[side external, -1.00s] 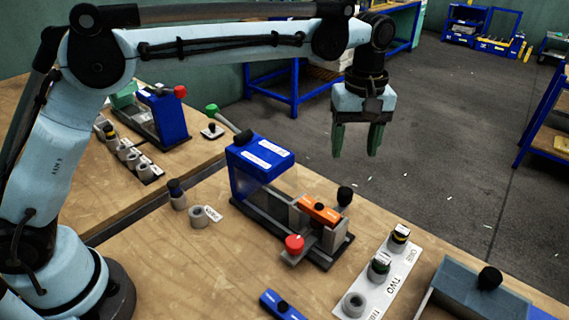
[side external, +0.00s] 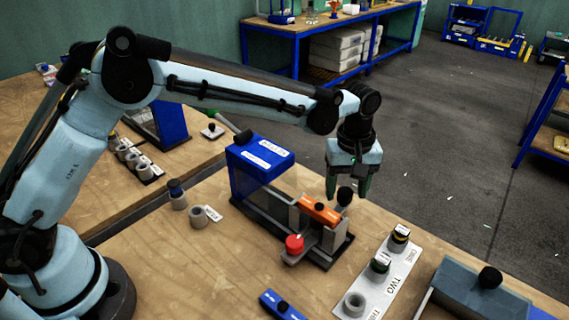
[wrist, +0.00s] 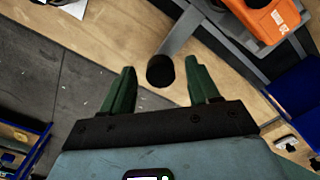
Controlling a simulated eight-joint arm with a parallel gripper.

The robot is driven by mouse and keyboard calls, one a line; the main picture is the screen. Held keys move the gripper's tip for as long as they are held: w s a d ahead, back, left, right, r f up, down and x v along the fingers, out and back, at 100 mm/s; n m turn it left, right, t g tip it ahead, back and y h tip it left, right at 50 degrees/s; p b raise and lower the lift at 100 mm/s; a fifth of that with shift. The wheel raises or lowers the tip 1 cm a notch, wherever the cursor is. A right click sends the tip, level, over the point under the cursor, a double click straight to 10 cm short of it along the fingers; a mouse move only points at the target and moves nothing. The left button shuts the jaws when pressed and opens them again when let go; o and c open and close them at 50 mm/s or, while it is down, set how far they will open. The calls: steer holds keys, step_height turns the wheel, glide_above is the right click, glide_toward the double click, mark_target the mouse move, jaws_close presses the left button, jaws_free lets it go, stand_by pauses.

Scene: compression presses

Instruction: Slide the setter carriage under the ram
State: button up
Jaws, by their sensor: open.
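The press (side external: 262,155) has a blue labelled head and a dark rail base on the wooden bench. A grey carriage (side external: 327,242) with an orange block (side external: 320,210) on it stands at the rail's right end, out from under the blue head. A black knob (side external: 345,196) is at its far side and a red knob (side external: 294,244) at its near side. My gripper (side external: 347,190) is open and points down over the black knob. In the wrist view the black knob (wrist: 160,71) appears between the fingertips; no contact shows.
A white strip (side external: 383,285) with several ringed cups lies right of the press. A blue bar (side external: 282,304) lies in front and a grey-blue tray (side external: 480,295) at the right. Loose cylinders (side external: 177,194) stand left. The bench edge lies just behind the black knob.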

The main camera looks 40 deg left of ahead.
steer(key=shift+c, duration=0.3)
jaws_close()
steer(key=a, duration=1.2)
steer(key=shift+a, duration=0.35)
steer(key=shift+c, duration=1.2)
jaws_free()
steer(key=shift+r, duration=0.1)
steer(key=o, duration=0.3)
steer(key=shift+d, duration=0.1)
step_height(320, 180, up, 12)
